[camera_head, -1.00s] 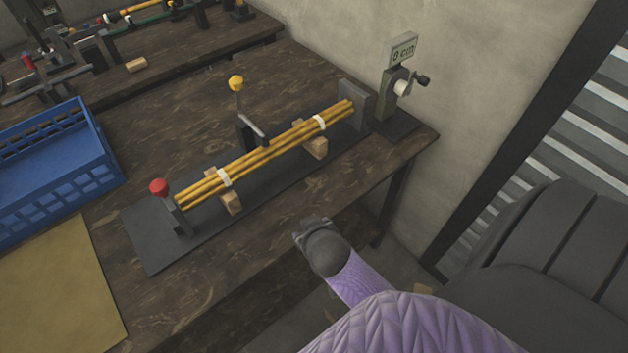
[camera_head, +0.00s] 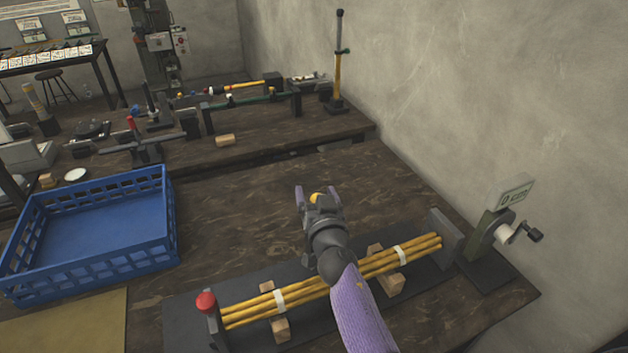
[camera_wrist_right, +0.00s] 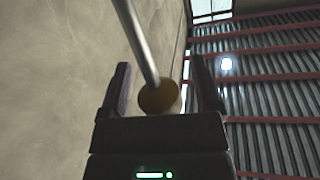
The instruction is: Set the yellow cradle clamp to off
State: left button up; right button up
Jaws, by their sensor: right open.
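The yellow ball knob (camera_head: 317,198) of the cradle clamp shows between the fingers of my right gripper (camera_head: 316,191) in the head view. My right gripper is open, with one finger on each side of the knob. In the right wrist view the knob (camera_wrist_right: 158,97) looks dark yellow-brown and sits between the spread fingers, with a metal lever rod (camera_wrist_right: 138,40) running from it to the top. I cannot tell whether a finger touches it. The clamp's base is hidden behind my right arm. My left gripper is not in view.
A bundle of yellow rods (camera_head: 410,256) lies on wooden blocks, with a red knob (camera_head: 206,302) at its left end. A crank gauge (camera_head: 497,230) stands at the right. A blue crate (camera_head: 150,262) is at the left. The table behind the gripper is mostly clear.

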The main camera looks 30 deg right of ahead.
jog(key=shift+w, duration=0.1)
jog(key=shift+s, duration=0.2)
jog(key=shift+c, duration=0.2)
grip_shut()
